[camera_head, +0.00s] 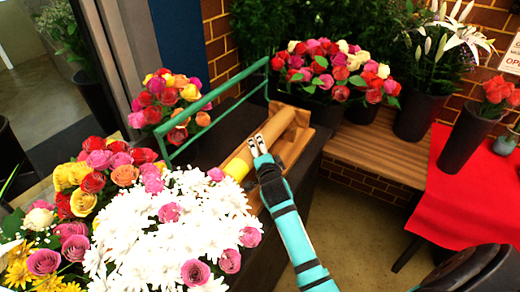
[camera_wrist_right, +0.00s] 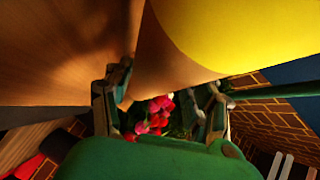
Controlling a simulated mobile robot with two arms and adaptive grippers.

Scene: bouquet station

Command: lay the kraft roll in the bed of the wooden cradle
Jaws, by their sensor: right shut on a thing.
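The kraft roll (camera_head: 272,130) is a brown cylinder with a yellow part (camera_head: 237,168) at its near end. It lies slanted along the wooden cradle (camera_head: 297,147), whose brown wood shows to its right. I cannot tell whether the roll touches the cradle's bed. My right gripper (camera_head: 257,145) is shut on the roll, reaching it from the near right side. In the right wrist view the fingers (camera_wrist_right: 160,104) stand either side of the roll's brown surface (camera_wrist_right: 165,65), and its yellow part (camera_wrist_right: 245,30) fills the upper right. My left gripper is not in view.
A green rail frame (camera_head: 207,102) stands left of the cradle on the dark counter. White daisies (camera_head: 170,225) and roses crowd the near left. A wooden bench (camera_head: 375,158) and a red cloth (camera_head: 450,190) lie to the right. The floor between is clear.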

